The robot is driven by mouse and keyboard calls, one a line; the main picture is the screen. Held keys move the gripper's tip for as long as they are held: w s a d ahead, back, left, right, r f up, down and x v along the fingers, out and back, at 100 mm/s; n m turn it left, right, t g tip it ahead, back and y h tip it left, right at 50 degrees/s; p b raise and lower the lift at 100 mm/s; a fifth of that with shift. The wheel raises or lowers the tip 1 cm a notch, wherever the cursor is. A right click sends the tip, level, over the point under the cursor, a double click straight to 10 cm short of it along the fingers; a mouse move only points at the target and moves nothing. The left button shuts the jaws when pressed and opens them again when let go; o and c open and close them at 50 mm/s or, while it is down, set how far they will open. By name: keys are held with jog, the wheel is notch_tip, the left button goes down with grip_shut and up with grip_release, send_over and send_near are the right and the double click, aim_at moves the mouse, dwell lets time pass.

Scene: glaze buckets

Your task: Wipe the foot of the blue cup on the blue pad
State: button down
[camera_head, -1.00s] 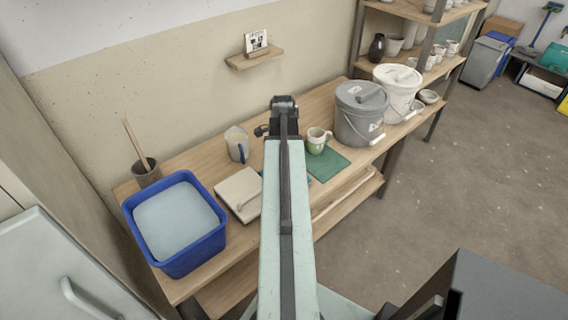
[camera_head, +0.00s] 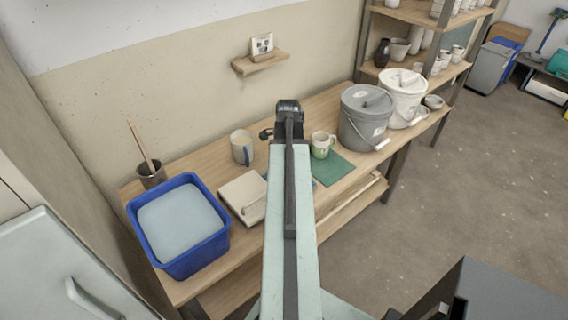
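The pale cup with a blue handle side (camera_head: 242,147), which I take as the blue cup, stands upright on the bench, left of my arm. A sliver of blue (camera_head: 265,176) shows beside my arm and may be the blue pad; the rest is hidden behind the arm. A white and green cup (camera_head: 322,145) stands at the green pad (camera_head: 332,168), right of my arm. My arm reaches forward over the bench, ending in a dark joint between the two cups. My gripper's fingers are hidden behind the arm.
A blue tub of pale liquid (camera_head: 183,263), a pot with a stick (camera_head: 151,174) and a pale board (camera_head: 241,198) are on the left. A grey lidded bucket (camera_head: 362,120) and a white bucket (camera_head: 403,96) stand right. A small wall shelf (camera_head: 262,63) is behind.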

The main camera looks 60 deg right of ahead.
jog(key=shift+s+a, duration=0.2)
jog(key=shift+s, duration=0.45)
jog(key=shift+s+a, duration=0.25)
jog(key=shift+s, duration=0.35)
jog(key=shift+s+a, duration=0.2)
jog(key=shift+s, duration=0.45)
jog(key=shift+w+d, duration=0.4)
jog(key=shift+w, duration=0.75)
jog(key=shift+w+d, duration=0.4)
jog(key=shift+w, duration=0.75)
jog(key=shift+w+d, duration=0.4)
jog(key=shift+w, duration=0.75)
jog(key=shift+s, duration=0.15)
jog(key=shift+s+a, duration=0.4)
jog(key=shift+s, duration=0.7)
jog(key=shift+s+a, duration=0.35)
jog(key=shift+s, duration=0.7)
jog(key=shift+s+a, duration=0.4)
jog(key=shift+s, duration=0.7)
jog(key=shift+w, duration=0.15)
jog(key=shift+w+d, duration=0.4)
jog(key=shift+w, duration=0.7)
jog(key=shift+w+d, duration=0.4)
jog(key=shift+w, duration=0.65)
jog(key=shift+w+d, duration=0.4)
jog(key=shift+w, duration=0.7)
